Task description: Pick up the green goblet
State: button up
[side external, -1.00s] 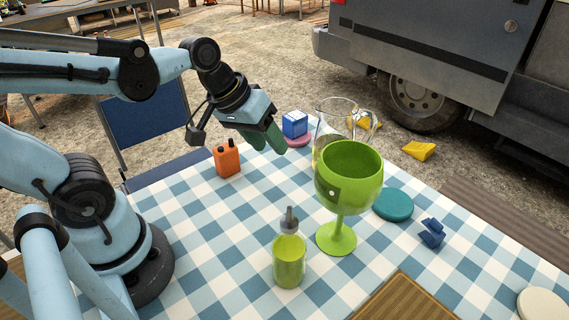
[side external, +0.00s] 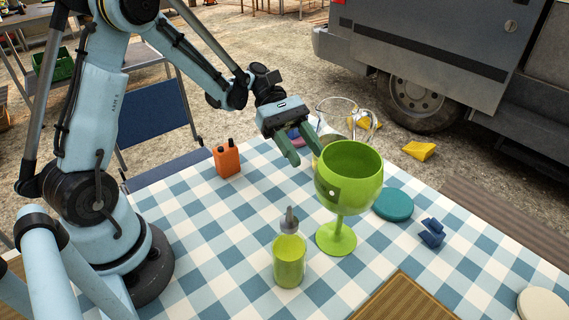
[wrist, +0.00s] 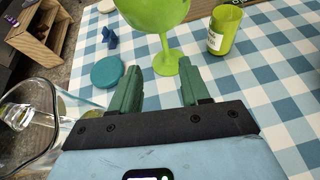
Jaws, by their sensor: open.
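The green goblet (side external: 347,180) stands upright on the checked tablecloth, right of the middle in the side view. In the wrist view the goblet (wrist: 167,62) is at the top centre, its bowl cut off by the frame edge and its stem and foot beyond the fingertips. My gripper (side external: 304,155) is open and empty, just left of and behind the goblet's bowl in the side view. In the wrist view my gripper's two green fingers (wrist: 158,82) point toward the stem, with nothing between them. I cannot tell whether a finger touches the bowl.
A clear glass pitcher (wrist: 35,120) stands close beside my gripper. A green bottle with a grey nozzle (side external: 289,258) stands front left of the goblet. A teal disc (side external: 393,204) and a blue clip-like item (side external: 432,233) lie to its right. An orange radio (side external: 227,159) stands at left.

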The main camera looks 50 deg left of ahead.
jog(key=shift+s+x, duration=0.15)
jog(key=shift+x, duration=2.9)
jog(key=shift+s+x, duration=0.15)
jog(key=shift+x, duration=2.85)
jog(key=shift+f, duration=0.1)
jog(key=shift+a, duration=0.1)
grip_shut()
